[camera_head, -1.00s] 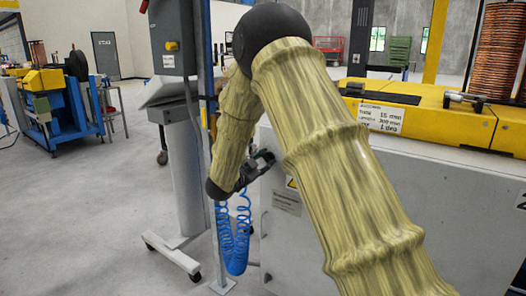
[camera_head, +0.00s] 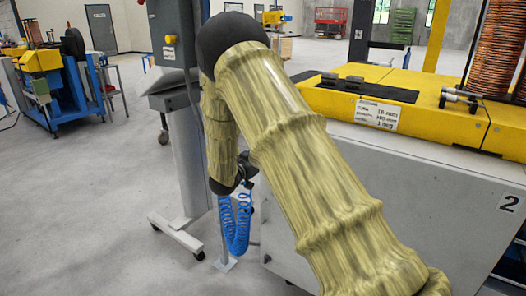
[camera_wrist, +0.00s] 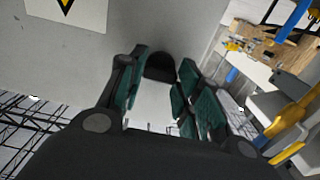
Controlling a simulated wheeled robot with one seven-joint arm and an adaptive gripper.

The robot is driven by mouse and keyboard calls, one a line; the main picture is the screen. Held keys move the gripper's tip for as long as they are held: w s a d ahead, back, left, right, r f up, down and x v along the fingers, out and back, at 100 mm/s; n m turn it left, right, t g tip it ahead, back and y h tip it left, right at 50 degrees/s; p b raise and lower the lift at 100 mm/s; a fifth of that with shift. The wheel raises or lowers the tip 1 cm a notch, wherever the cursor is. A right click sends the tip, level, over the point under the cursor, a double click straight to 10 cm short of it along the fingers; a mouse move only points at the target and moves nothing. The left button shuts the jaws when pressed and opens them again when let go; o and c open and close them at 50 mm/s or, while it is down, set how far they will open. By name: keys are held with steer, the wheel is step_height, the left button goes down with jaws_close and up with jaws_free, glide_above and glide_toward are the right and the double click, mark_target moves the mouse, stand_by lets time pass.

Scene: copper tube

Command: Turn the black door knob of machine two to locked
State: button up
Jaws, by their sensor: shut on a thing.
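Machine two (camera_head: 450,190) is the grey cabinet with a yellow top and a "2" on its side. My gripper (camera_wrist: 162,80) is at the cabinet's side panel, its green-padded fingers on both sides of the black door knob (camera_wrist: 160,66). It is shut on the knob. The knob's rounded dark end shows between the fingers. Its turn position cannot be read. In the head view my arm covers the knob and most of the gripper.
A grey control stand (camera_head: 185,150) on castors stands left of the machine, close to my arm. A coiled blue hose (camera_head: 236,225) hangs just below my gripper. A warning label (camera_wrist: 68,10) is on the panel. Open floor lies to the left.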

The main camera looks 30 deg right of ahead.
steer(key=shift+f, duration=0.1)
stand_by(0.4)
steer(key=o, duration=1)
steer(key=v, duration=1.2)
steer(key=shift+f, duration=0.1)
